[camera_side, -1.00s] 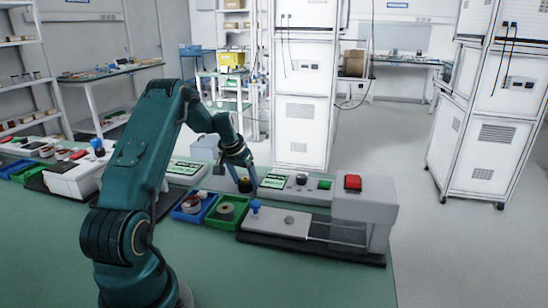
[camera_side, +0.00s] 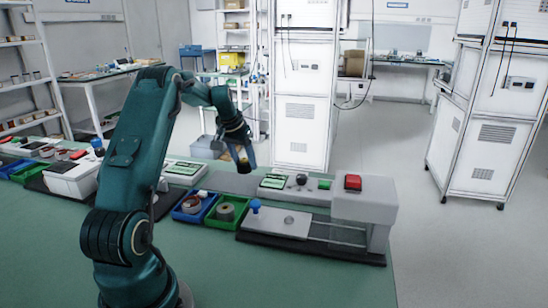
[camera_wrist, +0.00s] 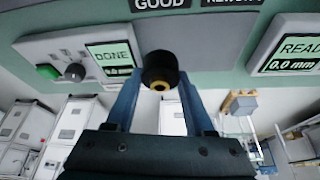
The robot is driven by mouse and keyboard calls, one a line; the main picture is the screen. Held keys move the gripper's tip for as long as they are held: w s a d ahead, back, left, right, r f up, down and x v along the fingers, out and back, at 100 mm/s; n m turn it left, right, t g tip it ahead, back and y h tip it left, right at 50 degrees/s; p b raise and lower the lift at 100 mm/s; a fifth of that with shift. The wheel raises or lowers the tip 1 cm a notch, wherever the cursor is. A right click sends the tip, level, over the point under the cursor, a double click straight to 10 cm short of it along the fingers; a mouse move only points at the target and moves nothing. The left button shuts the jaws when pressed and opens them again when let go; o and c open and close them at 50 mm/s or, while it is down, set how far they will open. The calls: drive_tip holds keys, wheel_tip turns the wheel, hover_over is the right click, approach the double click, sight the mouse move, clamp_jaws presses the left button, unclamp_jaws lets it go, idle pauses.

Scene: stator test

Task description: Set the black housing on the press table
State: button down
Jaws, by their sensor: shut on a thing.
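My gripper (camera_side: 243,158) is shut on the black housing (camera_side: 244,167) and holds it above the bench, behind the bins. In the wrist view the housing (camera_wrist: 159,66) sits between the two blue fingers of my gripper (camera_wrist: 158,88). It is a short black cylinder with a yellow ring around a small opening. The press stands to the right of the gripper in the side view, apart from it. Its flat light plate (camera_side: 272,220), which looks like the press table, has a round grey spot and no housing on it.
The press head (camera_side: 375,205) carries a red button (camera_side: 352,182). A blue bin (camera_side: 190,208) and a green bin (camera_side: 226,210) with parts stand left of the press. A control box (camera_side: 290,187) with a green screen stands behind it. The front bench is clear.

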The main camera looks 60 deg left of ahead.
sight(244, 159)
wheel_tip(244, 159, up, 3)
drive_tip(key=shift+f, duration=0.1)
drive_tip(key=shift+r, duration=0.35)
drive_tip(key=shift+n, duration=0.4)
drive_tip(key=shift+s+d+f+n+g+y, duration=0.35)
drive_tip(key=shift+d+f+n, duration=0.15)
drive_tip(key=shift+d+n, duration=0.25)
drive_tip(key=d, duration=0.6)
drive_tip(key=w+d+m, duration=0.1)
drive_tip(key=d, duration=0.5)
drive_tip(key=w+d+r+m, duration=0.1)
drive_tip(key=d, duration=0.6)
drive_tip(key=shift+w+r, duration=0.1)
drive_tip(key=shift+d, duration=0.25)
drive_tip(key=shift+f, duration=2.35)
drive_tip(key=shift+f, duration=0.7)
